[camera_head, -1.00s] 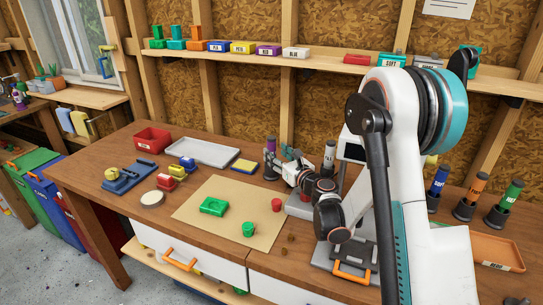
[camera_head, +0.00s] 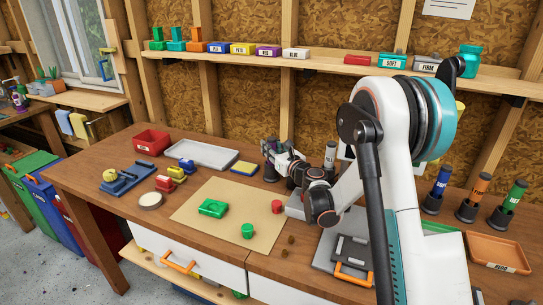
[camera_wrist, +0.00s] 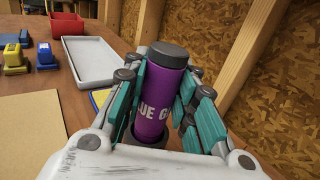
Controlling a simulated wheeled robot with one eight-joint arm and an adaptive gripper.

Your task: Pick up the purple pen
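The purple pen (camera_wrist: 166,90) is a thick marker with a dark grey cap and white lettering. It stands upright in a dark round holder (camera_wrist: 128,148), its lower end hidden. My gripper (camera_wrist: 163,76) has its teal-padded fingers apart, one on each side of the pen. The pen lies between them; I cannot tell whether either pad touches it. In the head view my gripper (camera_head: 274,150) is at the pen's place near the back of the bench, and the pen is mostly covered. The holder (camera_head: 270,174) shows below.
A grey tray (camera_wrist: 88,62) and a red bin (camera_wrist: 67,23) lie to the left. A tan mat (camera_head: 205,190) carries green and red pieces. Another grey-capped marker (camera_head: 330,154) stands just right of my gripper. The wooden wall and shelf (camera_head: 335,62) are behind.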

